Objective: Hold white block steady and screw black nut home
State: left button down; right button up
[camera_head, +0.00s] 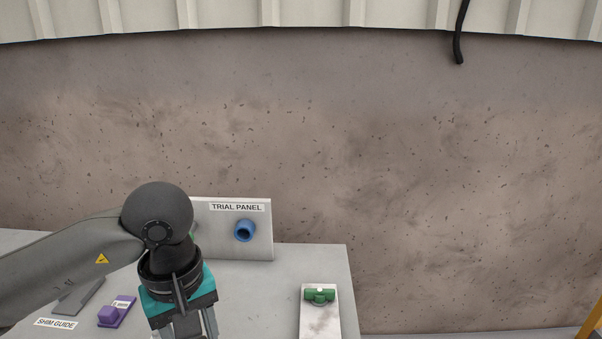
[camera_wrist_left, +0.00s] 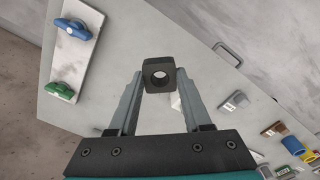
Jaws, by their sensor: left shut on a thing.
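A black nut (camera_wrist_left: 158,66), square with a round hole through it, is held between the fingertips of my left gripper (camera_wrist_left: 158,84) in the left wrist view. The nut is above the grey bench and apart from it. In the head view my left gripper (camera_head: 192,328) points down at the bottom edge, and its fingertips and the nut are out of frame. A small white patch (camera_wrist_left: 175,102) shows between the fingers; I cannot tell whether it is the white block. My right gripper is not in view.
A white marbled slab (camera_head: 319,325) carries a green wing knob (camera_head: 319,295); the wrist view also shows a blue wing knob (camera_wrist_left: 73,28). A panel labelled TRIAL PANEL (camera_head: 210,235) has a blue ring (camera_head: 245,231). A purple block (camera_head: 117,312) lies left of my gripper.

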pick_arm(q)
jog(key=m, duration=0.2)
jog(key=s+m, duration=0.1)
jog(key=m, duration=0.4)
jog(key=shift+s+a+f+b, duration=0.15)
jog(key=shift+a+f+b, duration=0.2)
jog(key=shift+f+b, duration=0.05)
jog(key=shift+a, duration=0.15)
